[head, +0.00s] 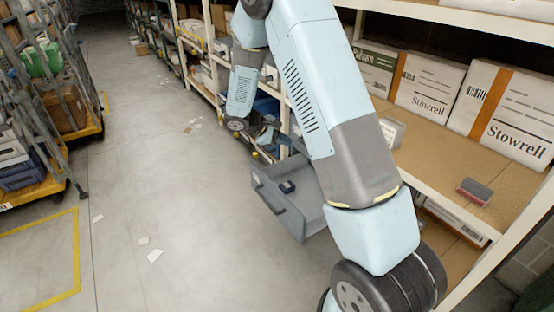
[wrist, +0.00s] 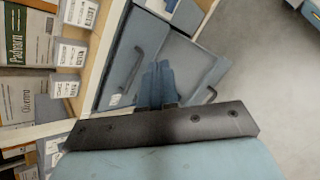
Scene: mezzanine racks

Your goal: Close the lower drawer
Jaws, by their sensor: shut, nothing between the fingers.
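A grey-blue drawer (head: 312,217) stands pulled out from the rack into the aisle in the head view, with a bar handle on its front. A small dark object (head: 287,187) lies inside it. In the wrist view a blue-grey panel with a dark handle (wrist: 134,64) is left of my fingers, and a second handle (wrist: 208,95) is to their right. Which drawer each belongs to is hard to tell. My gripper (wrist: 157,72) is shut and empty, close to these drawer parts. My arm hides part of the drawer unit in the head view; I cannot tell whether the fingers touch it.
Shelves with Stowrell boxes (head: 512,115) line the right side. A red-grey item (head: 475,191) lies on the shelf board. Loaded carts (head: 60,100) stand at the left. The aisle floor (head: 165,190) between is clear apart from paper scraps.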

